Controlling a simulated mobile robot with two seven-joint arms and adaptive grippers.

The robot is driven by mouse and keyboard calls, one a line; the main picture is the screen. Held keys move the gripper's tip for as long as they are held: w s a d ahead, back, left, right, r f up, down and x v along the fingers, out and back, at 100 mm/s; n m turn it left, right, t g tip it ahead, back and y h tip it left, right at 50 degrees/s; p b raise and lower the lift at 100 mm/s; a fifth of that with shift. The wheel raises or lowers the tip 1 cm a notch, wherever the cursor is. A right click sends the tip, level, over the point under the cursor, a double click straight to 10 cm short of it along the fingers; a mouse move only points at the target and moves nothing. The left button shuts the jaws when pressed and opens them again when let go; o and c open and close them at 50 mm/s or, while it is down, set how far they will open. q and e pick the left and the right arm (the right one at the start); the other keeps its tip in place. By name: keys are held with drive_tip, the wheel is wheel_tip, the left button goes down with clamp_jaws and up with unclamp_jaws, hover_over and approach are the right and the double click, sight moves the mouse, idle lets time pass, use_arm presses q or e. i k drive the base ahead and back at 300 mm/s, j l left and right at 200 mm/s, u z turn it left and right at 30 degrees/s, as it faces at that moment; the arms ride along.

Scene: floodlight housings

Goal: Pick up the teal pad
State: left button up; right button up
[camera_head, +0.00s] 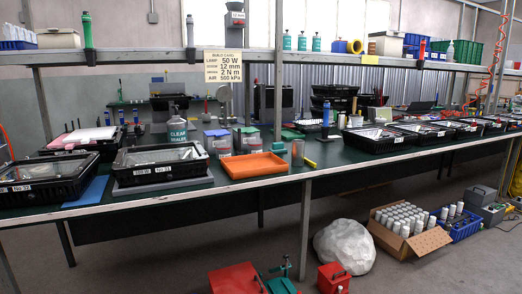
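A flat green to teal piece (291,134) lies on the dark green bench top, behind and right of the orange tray (254,165). It looks most like the teal pad, but it is small and I cannot be sure. A flat blue mat (88,192) lies near the bench's front edge, between two black floodlight housings. Neither of my grippers is in view.
Black housings (160,163) stand along the bench (225,190). A clear bottle (177,130), a build card (223,66) and small bins (247,139) stand near the middle. A shelf (130,55) runs above. A carton (430,240) and white sack (345,247) are on the floor.

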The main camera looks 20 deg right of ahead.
sight(278, 148)
drive_tip(key=l+u, duration=0.1)
drive_tip(key=l, duration=0.45)
drive_tip(key=l+u, duration=0.15)
drive_tip(key=l, duration=0.4)
drive_tip(key=k+l+u, duration=0.1)
drive_tip(key=l, duration=0.45)
drive_tip(key=l+u, duration=0.15)
drive_tip(key=l, duration=0.4)
drive_tip(key=k+l+u, duration=0.1)
drive_tip(key=l, duration=0.4)
drive_tip(key=k+l+u, duration=0.15)
drive_tip(key=l, duration=0.4)
